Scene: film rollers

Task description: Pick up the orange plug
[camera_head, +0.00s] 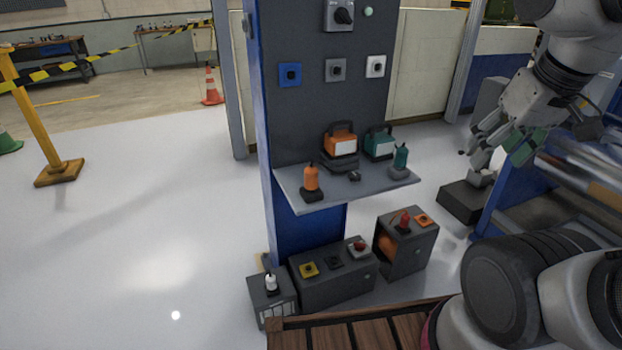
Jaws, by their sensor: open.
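The orange plug (311,179) is a small upright bottle-like piece with a black foot. It stands at the left front of the grey shelf (345,190) on the dark panel. My gripper (492,158) is at the upper right, fingers pointing down and left, open with nothing seen between its fingers. It is well to the right of the orange plug, apart from it and past the shelf's right end. Nothing hides the orange plug.
Sockets (290,74) are on the panel (305,115) above. Below stand dark boxes (332,278) with a white plug (271,281) and a red plug (404,221).

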